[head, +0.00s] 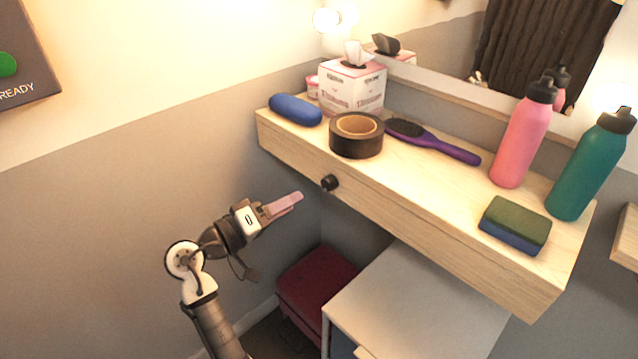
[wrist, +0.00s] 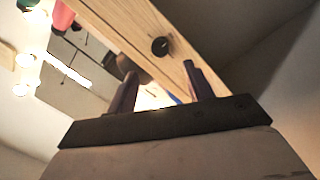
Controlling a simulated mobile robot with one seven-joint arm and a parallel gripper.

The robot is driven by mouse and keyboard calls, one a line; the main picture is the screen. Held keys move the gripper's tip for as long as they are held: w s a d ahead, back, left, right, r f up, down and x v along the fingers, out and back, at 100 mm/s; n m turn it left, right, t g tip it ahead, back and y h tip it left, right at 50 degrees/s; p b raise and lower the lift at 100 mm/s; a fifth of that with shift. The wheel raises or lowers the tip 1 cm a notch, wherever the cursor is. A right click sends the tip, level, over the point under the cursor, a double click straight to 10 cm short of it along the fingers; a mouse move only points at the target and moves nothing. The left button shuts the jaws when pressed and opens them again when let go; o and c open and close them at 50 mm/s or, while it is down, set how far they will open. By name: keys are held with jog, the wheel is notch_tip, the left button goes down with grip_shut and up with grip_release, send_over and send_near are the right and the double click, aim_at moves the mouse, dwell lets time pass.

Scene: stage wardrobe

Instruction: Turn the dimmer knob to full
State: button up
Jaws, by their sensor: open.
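The dimmer knob (head: 329,183) is a small black round knob on the front face of the wooden shelf (head: 420,222), left of its middle. It also shows in the wrist view (wrist: 159,46), beyond the fingertips and roughly between them. Which way the knob is turned is too small to tell. My gripper (head: 299,196) is left of the knob and a little lower in the head view, apart from it. In the wrist view its two fingers (wrist: 160,72) stand apart with nothing between them.
On the shelf are a blue case (head: 295,109), a tissue box (head: 352,87), a tape roll (head: 356,136), a purple hairbrush (head: 432,140), pink (head: 522,140) and teal (head: 590,168) bottles, and a sponge (head: 515,225). A white cabinet (head: 420,300) and red stool (head: 316,278) stand below.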

aim_at(325, 185)
jog(key=p+x, duration=0.1)
jog(key=x, duration=0.8)
jog(key=shift+p, duration=0.35)
jog(key=c, duration=1)
